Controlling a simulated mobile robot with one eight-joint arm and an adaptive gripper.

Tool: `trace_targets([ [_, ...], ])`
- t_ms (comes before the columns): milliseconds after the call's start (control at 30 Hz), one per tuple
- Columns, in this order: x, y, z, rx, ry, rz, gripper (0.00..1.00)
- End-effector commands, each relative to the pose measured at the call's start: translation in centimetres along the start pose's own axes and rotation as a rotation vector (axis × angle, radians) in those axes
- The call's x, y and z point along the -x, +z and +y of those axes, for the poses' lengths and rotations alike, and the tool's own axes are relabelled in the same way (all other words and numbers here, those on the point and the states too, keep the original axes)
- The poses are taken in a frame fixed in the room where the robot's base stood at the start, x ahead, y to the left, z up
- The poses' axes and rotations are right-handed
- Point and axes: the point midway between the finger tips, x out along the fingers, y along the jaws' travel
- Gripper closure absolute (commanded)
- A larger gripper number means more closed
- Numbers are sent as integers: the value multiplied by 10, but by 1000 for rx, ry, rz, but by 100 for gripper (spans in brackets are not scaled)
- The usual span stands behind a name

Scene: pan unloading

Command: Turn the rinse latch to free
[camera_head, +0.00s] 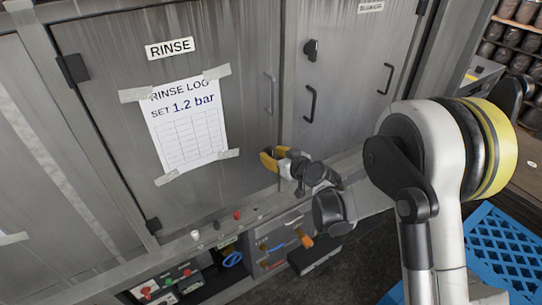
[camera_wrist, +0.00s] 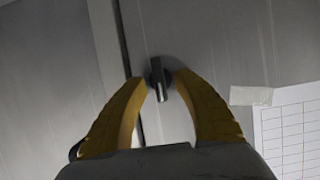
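The rinse latch (camera_wrist: 158,80) is a small dark knob with a grey lever, on a grey metal door beside a vertical seam. In the wrist view its lever points roughly down the picture. My gripper (camera_wrist: 163,82) has its two yellow fingers apart, one on either side of the latch; I cannot tell whether they touch it. In the head view my gripper (camera_head: 271,160) is at the lower right of the door labelled RINSE (camera_head: 170,48), and the latch is hidden behind it.
A taped rinse log sheet (camera_head: 186,125) is on the door, left of my gripper. A door handle (camera_head: 271,92) is above it. The neighbouring door has a dark latch (camera_head: 310,49) and handle (camera_head: 310,104). Below is a ledge with small knobs (camera_head: 237,215). A blue crate (camera_head: 505,250) is at right.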

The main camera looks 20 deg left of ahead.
Motion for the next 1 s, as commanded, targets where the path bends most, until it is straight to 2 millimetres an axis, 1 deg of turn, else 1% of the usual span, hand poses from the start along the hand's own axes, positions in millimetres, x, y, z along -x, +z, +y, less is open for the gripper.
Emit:
trace_targets([
  [100, -8, 0, 0, 0, 0, 0, 66],
  [367, -9, 0, 0, 0, 0, 0, 66],
  [400, -9, 0, 0, 0, 0, 0, 70],
  [467, -9, 0, 0, 0, 0, 0, 88],
  [500, -9, 0, 0, 0, 0, 0, 100],
  [1000, -9, 0, 0, -27, -11, 0, 100],
])
